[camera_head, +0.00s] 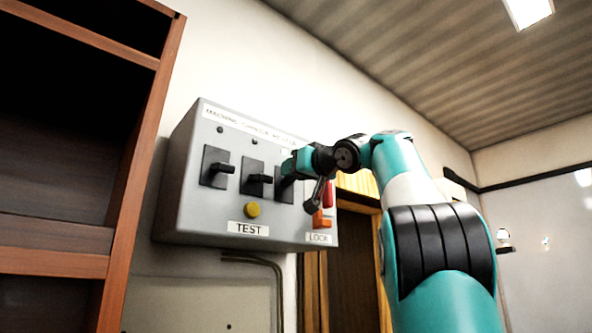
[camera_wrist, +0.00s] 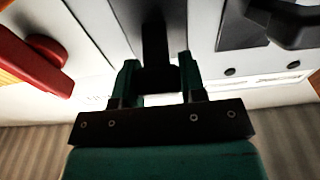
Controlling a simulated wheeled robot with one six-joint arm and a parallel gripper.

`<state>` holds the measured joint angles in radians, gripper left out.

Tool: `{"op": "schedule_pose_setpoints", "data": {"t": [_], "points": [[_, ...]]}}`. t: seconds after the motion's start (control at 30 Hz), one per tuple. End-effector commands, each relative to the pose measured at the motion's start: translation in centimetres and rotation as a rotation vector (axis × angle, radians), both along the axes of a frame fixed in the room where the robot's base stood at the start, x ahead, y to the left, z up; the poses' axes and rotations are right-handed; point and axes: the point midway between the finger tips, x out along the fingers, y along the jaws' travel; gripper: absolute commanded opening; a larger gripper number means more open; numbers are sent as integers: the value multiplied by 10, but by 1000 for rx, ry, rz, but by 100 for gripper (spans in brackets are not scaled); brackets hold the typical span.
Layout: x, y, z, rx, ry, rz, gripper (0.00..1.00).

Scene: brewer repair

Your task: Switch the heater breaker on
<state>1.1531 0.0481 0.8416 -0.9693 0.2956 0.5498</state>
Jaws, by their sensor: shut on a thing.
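A grey breaker box (camera_head: 190,215) hangs on the wall, with a row of black breakers on its front. The left breaker (camera_head: 215,168) and the middle breaker (camera_head: 254,177) show their levers sticking out. My gripper (camera_head: 287,165) is at the third breaker (camera_head: 283,190), which it partly covers. In the wrist view my gripper (camera_wrist: 158,72) has its two fingers on either side of that breaker's black lever (camera_wrist: 155,45) and is shut on it. The names over the breakers are too small or hidden, so I cannot tell which is the heater's.
A yellow button (camera_head: 252,210) sits above a TEST label (camera_head: 248,228). A red handle (camera_head: 327,195) and an orange part (camera_head: 321,219) are right of my gripper, above a LOCK label (camera_head: 319,239). A wooden shelf (camera_head: 140,130) stands close on the left.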

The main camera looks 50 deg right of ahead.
Motion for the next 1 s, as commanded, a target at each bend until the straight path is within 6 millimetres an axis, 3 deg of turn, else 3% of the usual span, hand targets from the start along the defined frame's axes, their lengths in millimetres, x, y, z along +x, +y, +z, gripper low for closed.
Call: {"op": "schedule_pose_setpoints", "data": {"t": [0.47,0.5,0.57,1.0], "points": [[0,0,3,1,3,-1,15],[0,0,3,1,3,-1,47],[0,0,2,1,4,-1,61],[-3,7,-1,1,5,5,64]]}}
